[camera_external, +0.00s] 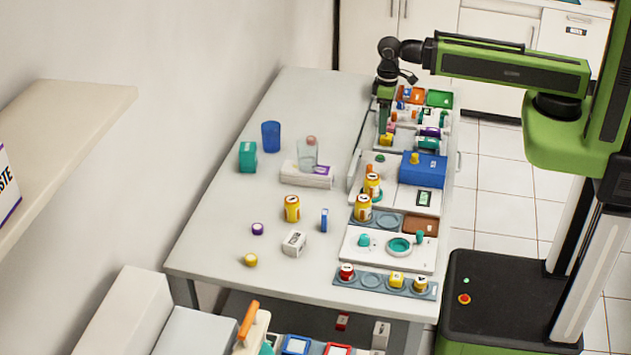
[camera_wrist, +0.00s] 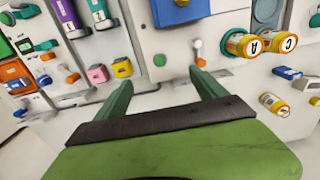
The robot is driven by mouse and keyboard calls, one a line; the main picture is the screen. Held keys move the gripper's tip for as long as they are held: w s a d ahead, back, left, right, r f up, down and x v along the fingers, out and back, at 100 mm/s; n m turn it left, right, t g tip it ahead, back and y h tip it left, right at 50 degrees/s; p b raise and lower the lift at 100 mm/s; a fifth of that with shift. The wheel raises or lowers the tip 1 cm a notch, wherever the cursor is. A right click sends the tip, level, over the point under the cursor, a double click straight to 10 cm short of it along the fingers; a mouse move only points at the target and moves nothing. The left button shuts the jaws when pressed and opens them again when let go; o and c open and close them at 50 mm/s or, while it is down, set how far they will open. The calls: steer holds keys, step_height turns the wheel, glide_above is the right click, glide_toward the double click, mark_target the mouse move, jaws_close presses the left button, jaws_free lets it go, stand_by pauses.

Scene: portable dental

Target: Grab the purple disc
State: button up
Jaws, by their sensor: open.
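A small squat purple piece with a pale top (camera_external: 257,228), the likeliest purple disc, sits on the left part of the white table (camera_external: 215,215), behind a yellow piece. I do not make it out in the wrist view. My gripper (camera_external: 384,122) is at the far right end of the table, well away from it, pointing down over the dental unit. In the wrist view my gripper's two green fingers (camera_wrist: 163,92) are apart with nothing held between them.
A blue cup (camera_external: 271,136), teal box (camera_external: 247,156), yellow can (camera_external: 292,208) and white box (camera_external: 294,243) stand on the table. A blue box (camera_external: 423,170) is on the unit near my gripper. A purple tube (camera_wrist: 68,16) shows in the wrist view. The table's front left is mostly clear.

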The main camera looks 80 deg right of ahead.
steer(key=c, duration=0.5)
steer(key=shift+c, duration=0.2)
